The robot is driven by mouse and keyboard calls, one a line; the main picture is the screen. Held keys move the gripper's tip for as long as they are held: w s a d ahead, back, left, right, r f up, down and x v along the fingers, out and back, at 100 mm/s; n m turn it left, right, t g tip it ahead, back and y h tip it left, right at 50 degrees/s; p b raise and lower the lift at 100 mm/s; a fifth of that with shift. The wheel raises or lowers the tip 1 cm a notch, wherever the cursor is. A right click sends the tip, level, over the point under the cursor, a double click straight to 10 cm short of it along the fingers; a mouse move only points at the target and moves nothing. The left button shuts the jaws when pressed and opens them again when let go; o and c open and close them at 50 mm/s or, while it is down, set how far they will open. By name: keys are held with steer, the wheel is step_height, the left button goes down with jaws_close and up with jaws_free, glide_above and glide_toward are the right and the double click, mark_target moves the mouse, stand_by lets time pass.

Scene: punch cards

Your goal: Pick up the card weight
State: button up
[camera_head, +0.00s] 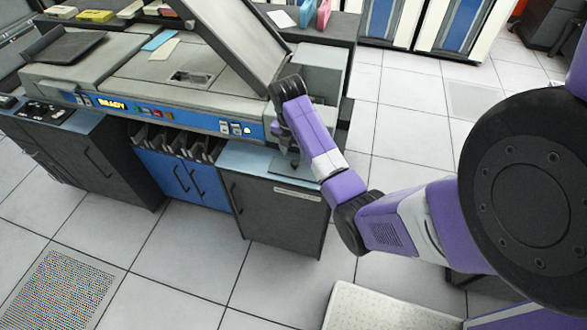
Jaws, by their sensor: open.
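My purple and white arm reaches in from the right to the right end of a grey card machine (130,75). My gripper (291,158) points down there, over the blue-grey ledge (243,160) at the machine's front. It is small, dark and partly hidden by my arm. I cannot make out the card weight for certain; it may be hidden behind my arm or gripper. A dark flat surface (287,171) shows below my gripper, and I cannot tell whether the two touch.
A raised grey panel (232,38) slants beside my wrist. The machine's blue front strip has a lit READY sign (111,104). Dark cabinets (272,215) and blue doors (185,185) stand below. Pink and teal items (314,14) stand behind. The tiled floor in front is mostly clear.

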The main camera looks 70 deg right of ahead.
mark_target(295, 162)
steer(key=f, duration=0.4)
steer(key=d+f, duration=0.1)
steer(key=f, duration=0.1)
steer(key=shift+s+f+p, duration=0.1)
steer(key=shift+f+p, duration=0.2)
steer(key=shift+p, duration=0.1)
jaws_close()
stand_by(1.0)
